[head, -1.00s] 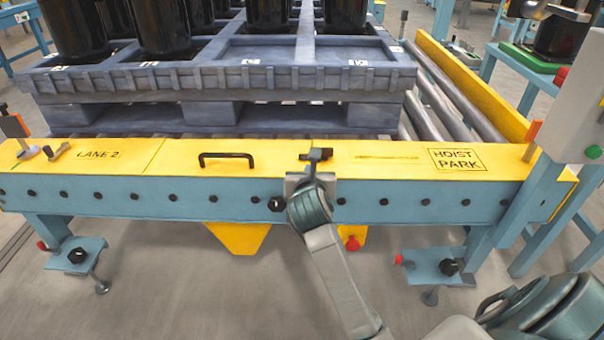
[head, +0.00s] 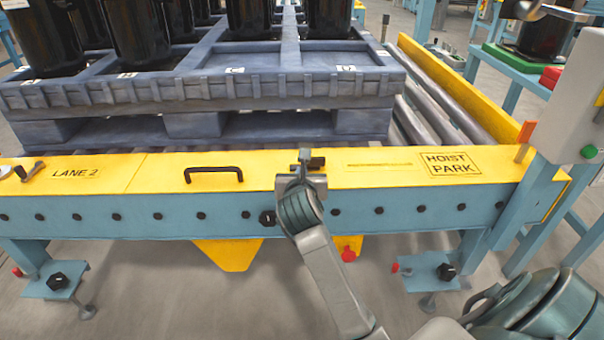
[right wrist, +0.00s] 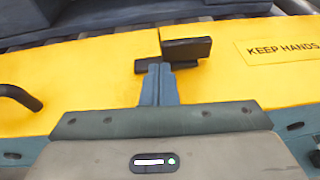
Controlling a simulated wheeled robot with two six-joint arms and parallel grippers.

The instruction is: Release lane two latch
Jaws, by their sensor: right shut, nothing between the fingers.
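A yellow-topped beam (head: 110,185) marked "LANE 2" crosses the head view. A black two-part block (head: 316,163) stands on the beam near the middle; in the right wrist view the block (right wrist: 187,49) lies at a panel seam. My right gripper (head: 302,160) is at this block. In the right wrist view its fingers (right wrist: 157,72) are closed together, with their tips at the block's near side; contact is unclear. My left gripper is out of view.
A black handle (head: 213,172) stands on the beam left of my right gripper. A grey pallet (head: 200,93) with black cylinders is behind it on rollers (head: 430,115). A grey control box (head: 570,115) stands at right. Floor in front is open.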

